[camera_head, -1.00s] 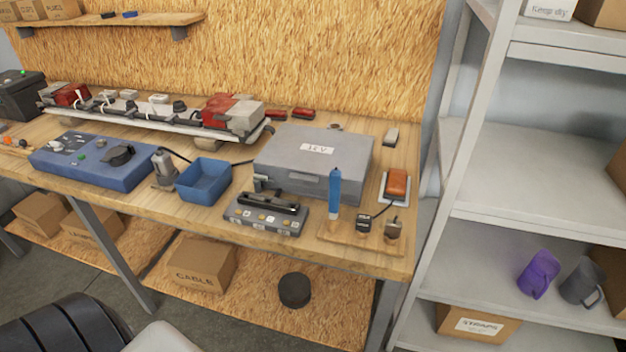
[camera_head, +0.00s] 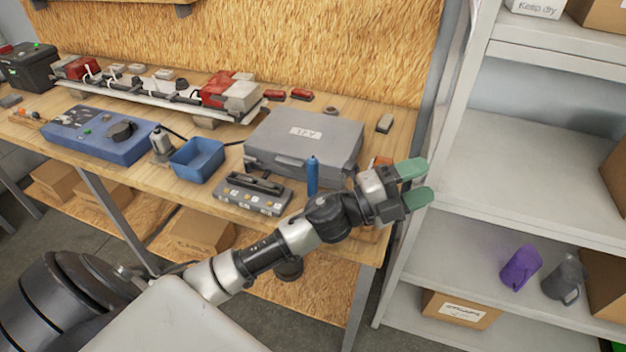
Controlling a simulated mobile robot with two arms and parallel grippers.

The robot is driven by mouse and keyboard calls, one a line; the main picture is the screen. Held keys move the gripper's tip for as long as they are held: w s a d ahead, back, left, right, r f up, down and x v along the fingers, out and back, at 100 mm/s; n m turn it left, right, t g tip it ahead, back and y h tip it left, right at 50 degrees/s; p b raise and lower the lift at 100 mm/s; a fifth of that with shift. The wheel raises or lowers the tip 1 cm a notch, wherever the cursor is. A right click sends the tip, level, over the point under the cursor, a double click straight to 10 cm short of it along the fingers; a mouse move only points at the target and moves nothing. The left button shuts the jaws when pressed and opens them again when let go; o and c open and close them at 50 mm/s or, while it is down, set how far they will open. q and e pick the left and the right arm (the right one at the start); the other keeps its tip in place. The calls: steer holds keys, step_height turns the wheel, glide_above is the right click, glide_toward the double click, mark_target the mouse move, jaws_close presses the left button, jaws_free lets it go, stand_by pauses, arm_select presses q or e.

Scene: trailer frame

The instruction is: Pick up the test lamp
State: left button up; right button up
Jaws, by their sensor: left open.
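A blue upright handle (camera_head: 312,177), which may be the test lamp, stands near the bench's front right, before the grey case. Its lower end is hidden behind my arm. My left gripper (camera_head: 416,184) has green fingertips, spread apart and empty. It is to the right of the blue handle, by the bench's right end, pointing toward the shelf. The gripper and wrist hide most of the orange item (camera_head: 382,161) and the small wooden stand. My right gripper is not in view.
On the bench (camera_head: 215,128) are a grey case (camera_head: 330,140), a grey button box (camera_head: 252,192), a blue tray (camera_head: 197,158) and a blue control panel (camera_head: 98,134).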

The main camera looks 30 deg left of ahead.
arm_select(q)
steer(key=d+m+g+h, duration=0.2)
steer(key=m+g, duration=0.8)
steer(key=m, duration=0.2)
steer(key=r+m+g+y, duration=0.1)
steer(key=m+g+y, duration=0.3)
steer(key=y, duration=1.3)
glide_above(313, 171)
steer(key=w, duration=0.2)
steer(key=shift+s+a+n+g+p, duration=0.25)
steer(key=shift+n+g+p, duration=0.15)
steer(key=shift+n+g, duration=0.25)
steer(key=shift+y, duration=0.3)
steer(key=f, duration=0.2)
steer(key=a+f+p, duration=0.1)
steer(key=f, duration=0.1)
steer(key=shift+s+f, duration=0.1)
steer(key=shift+f, duration=0.15)
steer(key=f+p, duration=0.2)
steer(key=f, duration=0.1)
steer(key=f+p, duration=0.1)
steer(key=shift+s+d+f, duration=0.2)
steer(key=shift+d+f, duration=0.15)
steer(key=shift+f, duration=0.55)
steer(key=c, duration=0.8)
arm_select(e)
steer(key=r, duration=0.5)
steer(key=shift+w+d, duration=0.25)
